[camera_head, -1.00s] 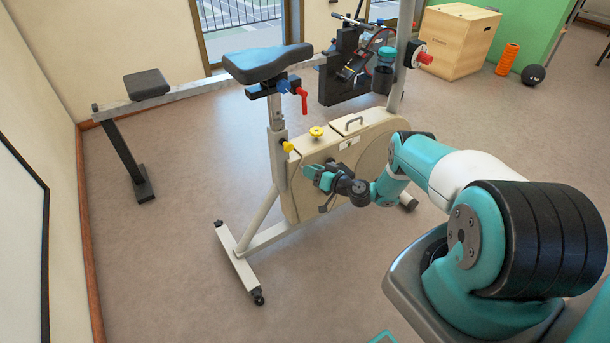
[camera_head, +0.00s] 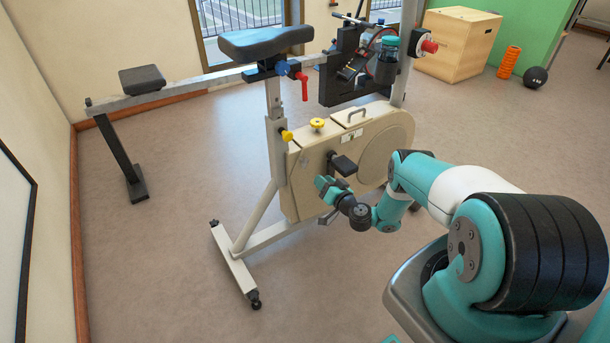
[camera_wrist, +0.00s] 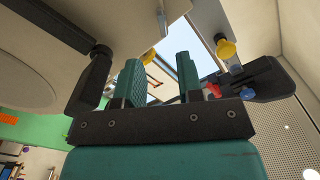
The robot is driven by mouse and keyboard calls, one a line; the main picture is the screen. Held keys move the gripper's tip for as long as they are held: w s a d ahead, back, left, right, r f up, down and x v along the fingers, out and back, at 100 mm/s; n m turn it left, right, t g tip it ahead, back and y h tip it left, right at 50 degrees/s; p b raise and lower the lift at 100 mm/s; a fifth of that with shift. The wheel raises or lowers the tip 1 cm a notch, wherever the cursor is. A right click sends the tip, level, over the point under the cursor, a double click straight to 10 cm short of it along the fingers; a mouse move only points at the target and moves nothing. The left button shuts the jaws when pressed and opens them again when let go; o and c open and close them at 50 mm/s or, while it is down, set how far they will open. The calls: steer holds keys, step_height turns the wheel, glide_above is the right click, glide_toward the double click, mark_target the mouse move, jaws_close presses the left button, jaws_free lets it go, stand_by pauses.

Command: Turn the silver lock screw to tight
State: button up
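The exercise bike has a cream housing (camera_head: 310,165) and a dark seat (camera_head: 265,41). I cannot single out a silver lock screw with certainty. A red lever (camera_head: 303,86) and a blue knob (camera_head: 282,68) sit under the seat. A yellow knob (camera_head: 287,135) is on the seat post and another yellow knob (camera_head: 317,123) is on top of the housing. My gripper (camera_head: 324,184) is low beside the housing, near the black pedal (camera_head: 343,165). In the wrist view its teal fingers (camera_wrist: 160,80) are apart with nothing between them; a yellow knob (camera_wrist: 150,56) shows beyond, in the gap.
A metal rail with a black pad (camera_head: 143,80) runs behind the bike. The bike's rear foot (camera_head: 236,265) stands on the floor.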

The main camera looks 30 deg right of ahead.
mark_target(306, 164)
steer(key=w+b, duration=0.2)
steer(key=w, duration=0.1)
steer(key=w+b, duration=0.2)
steer(key=w, duration=0.2)
steer(key=w+b, duration=0.2)
steer(key=w, duration=0.1)
steer(key=shift+w+a, duration=0.3)
jaws_close()
steer(key=shift+a, duration=0.25)
steer(key=shift+d, duration=0.15)
